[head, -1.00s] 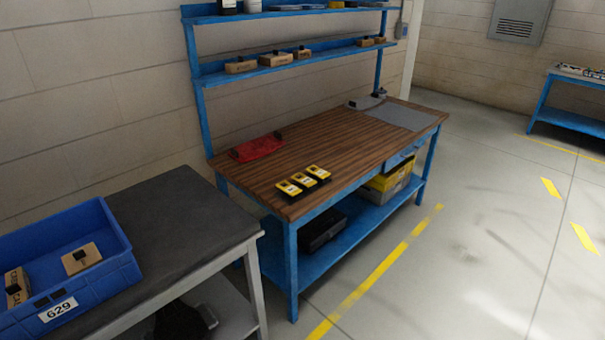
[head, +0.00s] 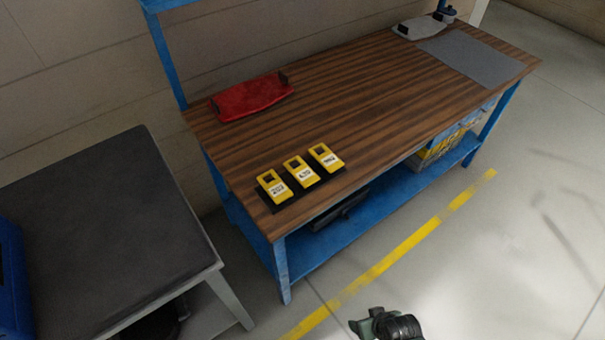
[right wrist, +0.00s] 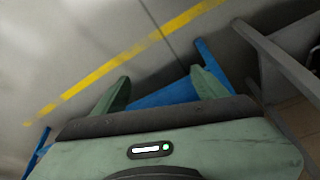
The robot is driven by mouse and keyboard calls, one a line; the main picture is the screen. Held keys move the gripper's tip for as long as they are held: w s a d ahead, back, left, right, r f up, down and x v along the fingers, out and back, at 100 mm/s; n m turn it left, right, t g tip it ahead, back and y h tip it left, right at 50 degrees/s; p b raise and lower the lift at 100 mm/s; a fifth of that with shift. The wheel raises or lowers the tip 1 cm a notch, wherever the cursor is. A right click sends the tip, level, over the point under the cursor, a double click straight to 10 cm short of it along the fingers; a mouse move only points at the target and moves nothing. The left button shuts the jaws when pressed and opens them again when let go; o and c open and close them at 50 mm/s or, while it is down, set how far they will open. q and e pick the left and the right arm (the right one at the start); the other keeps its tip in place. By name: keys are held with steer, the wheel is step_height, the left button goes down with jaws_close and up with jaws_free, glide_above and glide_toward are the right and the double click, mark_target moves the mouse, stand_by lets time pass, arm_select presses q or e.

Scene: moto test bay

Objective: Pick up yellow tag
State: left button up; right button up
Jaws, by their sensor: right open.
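Three yellow tags stand in a row on a black holder (head: 312,190) near the front left corner of the wooden workbench. They are the left tag (head: 274,187), the middle tag (head: 301,171) and the right tag (head: 326,157), each with a white label and a dark square. My right gripper shows partly at the bottom edge of the head view, in front of the bench and well apart from the tags. In the right wrist view my right gripper (right wrist: 162,83) is open and empty, with two green fingers. No tag shows there. My left gripper is out of view.
A dark-topped table (head: 95,225) with a blue bin (head: 12,280) stands at the left. The floor in front is clear.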

mark_target(300, 169)
steer(key=w+a+r+n+t+y+b, duration=0.1)
steer(key=w+a+r, duration=0.25)
steer(key=r, duration=0.55)
steer(key=w+a+r+n+t+y+b, duration=0.1)
steer(key=w+a+r, duration=0.1)
steer(key=w+r, duration=0.5)
steer(key=w+a+r+n+t+y, duration=0.1)
steer(key=w+a+r+t, duration=0.1)
steer(key=w+r, duration=0.2)
steer(key=w+a+r+t+y, duration=0.2)
steer(key=w+a+r, duration=0.1)
steer(key=w, duration=0.3)
steer(key=w+a+r+n+t+y, duration=0.1)
steer(key=w+a+r+y, duration=0.1)
steer(key=w+r, duration=0.3)
steer(key=shift+w+a+r+n+t+b, duration=0.2)
steer(key=shift+a+r, duration=0.1)
steer(key=shift+a, duration=0.1)
steer(key=shift+w+a+r+n+t+b, duration=0.1)
steer(key=shift+a+r+t+b, duration=0.05)
steer(key=shift+a+r+t, duration=0.15)
steer(key=w, duration=0.1)
steer(key=w+a, duration=0.1)
steer(key=shift+w+a, duration=0.25)
steer(key=shift+w, duration=0.1)
steer(key=x, duration=0.5)
steer(key=shift+a+f+p, duration=0.3)
steer(key=shift+a+f, duration=0.05)
steer(key=shift+a, duration=0.1)
steer(key=c, duration=1.4)
